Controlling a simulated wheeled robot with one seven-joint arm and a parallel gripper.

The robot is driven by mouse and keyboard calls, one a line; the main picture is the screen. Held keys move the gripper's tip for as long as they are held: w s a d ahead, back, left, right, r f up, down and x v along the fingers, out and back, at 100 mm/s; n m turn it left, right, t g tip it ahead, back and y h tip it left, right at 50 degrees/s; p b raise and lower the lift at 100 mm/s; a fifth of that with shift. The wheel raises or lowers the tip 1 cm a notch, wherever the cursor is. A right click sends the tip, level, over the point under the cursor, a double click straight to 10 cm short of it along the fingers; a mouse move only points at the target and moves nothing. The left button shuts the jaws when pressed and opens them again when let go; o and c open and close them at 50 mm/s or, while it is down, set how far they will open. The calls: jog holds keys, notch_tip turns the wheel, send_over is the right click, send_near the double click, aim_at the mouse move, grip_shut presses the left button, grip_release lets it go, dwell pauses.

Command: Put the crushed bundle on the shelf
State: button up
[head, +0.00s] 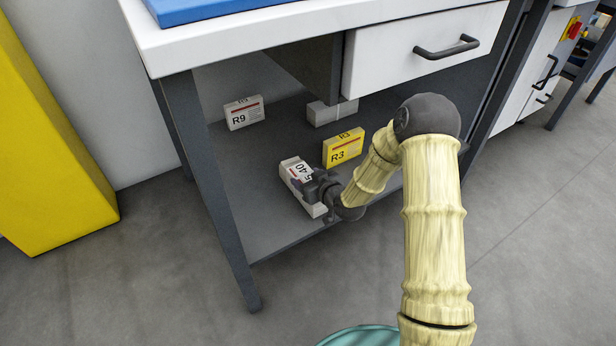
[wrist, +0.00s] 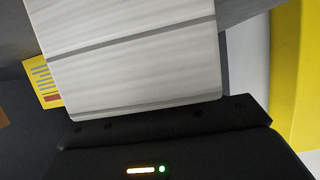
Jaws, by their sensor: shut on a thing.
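My gripper (head: 318,188) is shut on a white bundle (head: 292,171) with a red-striped label that seems to read 40. The bundle is at the front of the dark grey lower shelf (head: 258,215) under the workbench; I cannot tell whether it touches the shelf. In the wrist view the bundle (wrist: 130,55) fills the upper middle, with two grey straps across pale layered sides, above my gripper's dark body (wrist: 165,125). I cannot see any clear crushing on it. My gripper hides its near right part in the head view.
On the shelf, a yellow R3 block (head: 343,148) stands just right of the bundle. A white R9 block (head: 243,114) and a plain pale block (head: 331,113) are farther back. The bench top (head: 300,30), drawer (head: 425,42) and left leg (head: 212,185) bound the opening.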

jog(key=shift+w, duration=0.1)
jog(key=o, duration=1.8)
jog(key=shift+c, duration=0.2)
jog(key=shift+s+d+r+p, duration=0.2)
jog(key=shift+s+r+p, duration=0.15)
jog(key=shift+s+p, duration=0.05)
jog(key=p+v, duration=0.6)
jog(key=v, duration=0.5)
jog(key=shift+d+f, duration=0.1)
jog(key=shift+d, duration=0.05)
